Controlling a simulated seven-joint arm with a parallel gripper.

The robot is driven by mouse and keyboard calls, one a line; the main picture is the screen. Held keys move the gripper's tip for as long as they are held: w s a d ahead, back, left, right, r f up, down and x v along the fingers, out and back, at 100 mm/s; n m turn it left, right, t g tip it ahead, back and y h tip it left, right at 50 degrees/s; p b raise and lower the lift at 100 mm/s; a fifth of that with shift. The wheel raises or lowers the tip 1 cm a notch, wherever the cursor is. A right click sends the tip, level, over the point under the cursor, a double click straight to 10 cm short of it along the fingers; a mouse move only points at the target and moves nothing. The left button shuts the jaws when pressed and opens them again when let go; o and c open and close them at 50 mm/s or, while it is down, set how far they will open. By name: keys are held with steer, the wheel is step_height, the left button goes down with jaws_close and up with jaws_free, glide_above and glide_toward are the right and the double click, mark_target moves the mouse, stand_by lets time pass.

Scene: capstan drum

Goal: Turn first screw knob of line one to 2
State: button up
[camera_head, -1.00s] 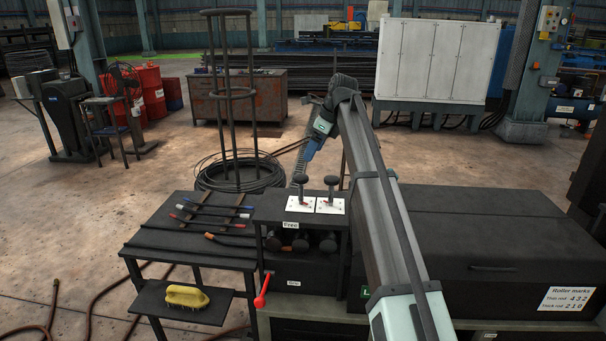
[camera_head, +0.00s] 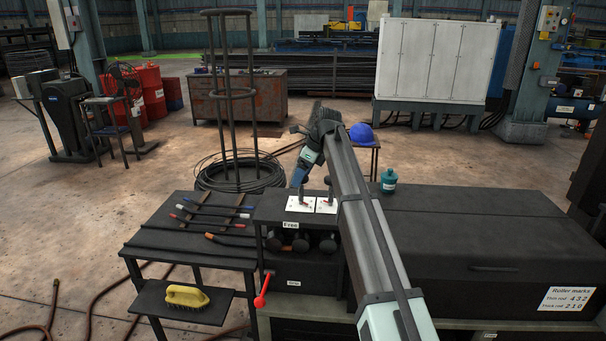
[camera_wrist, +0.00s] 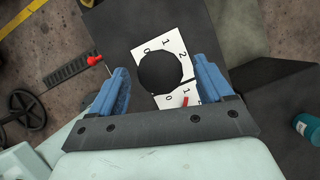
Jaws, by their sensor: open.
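In the head view two white dial plates lie side by side on the black box, a left plate (camera_head: 299,204) and a right plate (camera_head: 327,206). My gripper (camera_head: 298,181) points down over the left plate and partly hides its knob. In the wrist view a round black knob (camera_wrist: 160,72) sits between my two blue fingers, with a gap on each side. The white plate (camera_wrist: 176,52) under it shows 0, 1 and 2; its pointer is hidden. A second plate below shows part of a red pointer (camera_wrist: 185,101).
A teal can (camera_head: 389,181) stands on the bench right of my arm. A blue helmet (camera_head: 361,134) is behind it. The red lever (camera_head: 262,290) sticks out at the box's front left. A side table (camera_head: 187,240) with several rods stands to the left.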

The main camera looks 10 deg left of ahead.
steer(key=c, duration=1)
steer(key=shift+c, duration=0.2)
steer(key=shift+n, duration=0.3)
steer(key=n, duration=0.1)
steer(key=n+g, duration=0.1)
steer(key=n, duration=0.1)
steer(key=n+g, duration=0.1)
steer(key=shift+w+n, duration=0.3)
steer(key=n+g, duration=0.1)
steer(key=n, duration=0.1)
steer(key=n+g, duration=0.1)
steer(key=n, duration=0.2)
steer(key=shift+a+n+h, duration=0.1)
steer(key=shift+n+h, duration=0.2)
steer(key=shift+h, duration=0.1)
steer(key=o, duration=1)
